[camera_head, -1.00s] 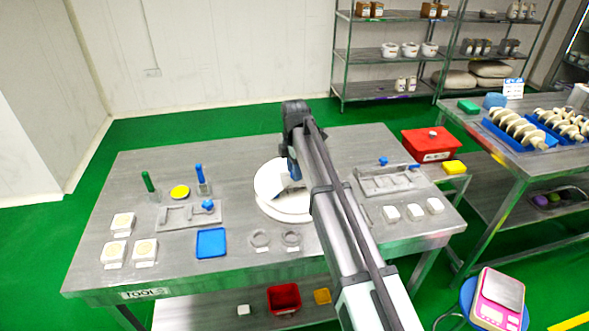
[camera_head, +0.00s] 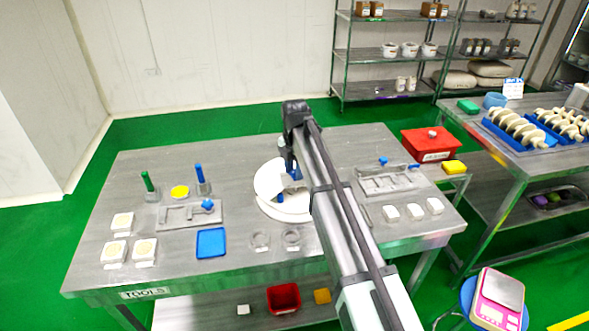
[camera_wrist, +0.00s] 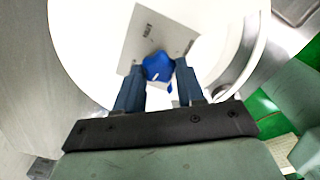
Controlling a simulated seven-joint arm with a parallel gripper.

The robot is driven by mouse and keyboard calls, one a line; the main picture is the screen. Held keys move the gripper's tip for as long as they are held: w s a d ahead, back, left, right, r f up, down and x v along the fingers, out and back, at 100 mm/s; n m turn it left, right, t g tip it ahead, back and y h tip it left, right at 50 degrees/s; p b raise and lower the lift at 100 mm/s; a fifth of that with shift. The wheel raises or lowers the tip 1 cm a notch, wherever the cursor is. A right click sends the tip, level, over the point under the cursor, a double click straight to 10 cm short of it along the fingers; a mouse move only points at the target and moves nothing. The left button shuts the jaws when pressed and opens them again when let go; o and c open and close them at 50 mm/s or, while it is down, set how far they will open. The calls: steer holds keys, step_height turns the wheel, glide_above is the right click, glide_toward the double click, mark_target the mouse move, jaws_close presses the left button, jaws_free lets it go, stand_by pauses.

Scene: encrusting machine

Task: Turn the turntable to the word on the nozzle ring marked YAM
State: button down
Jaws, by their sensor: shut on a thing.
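The white round turntable (camera_head: 290,210) stands in the middle of the steel table, partly hidden behind my arm. In the wrist view its white disc (camera_wrist: 85,50) carries a grey plate (camera_wrist: 152,35) with small dark lettering that I cannot read. A blue knob (camera_wrist: 158,68) sits over the plate. My gripper (camera_wrist: 160,76) is shut on the blue knob, one dark blue finger on each side. In the head view my gripper (camera_head: 289,184) is low over the turntable. I cannot make out the nozzle ring or the word YAM.
Left of the turntable are a grey tray (camera_head: 172,216), a blue tray (camera_head: 211,243) and clear rings (camera_head: 260,240). On the right are another grey tray (camera_head: 372,183), white blocks (camera_head: 412,211) and a red box (camera_head: 430,146).

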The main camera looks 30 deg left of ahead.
steer(key=shift+d+n, duration=0.1)
steer(key=shift+n, duration=4.6)
steer(key=c, duration=0.7)
jaws_free()
steer(key=shift+r, duration=0.1)
step_height(320, 180, up, 14)
steer(key=shift+f, duration=0.15)
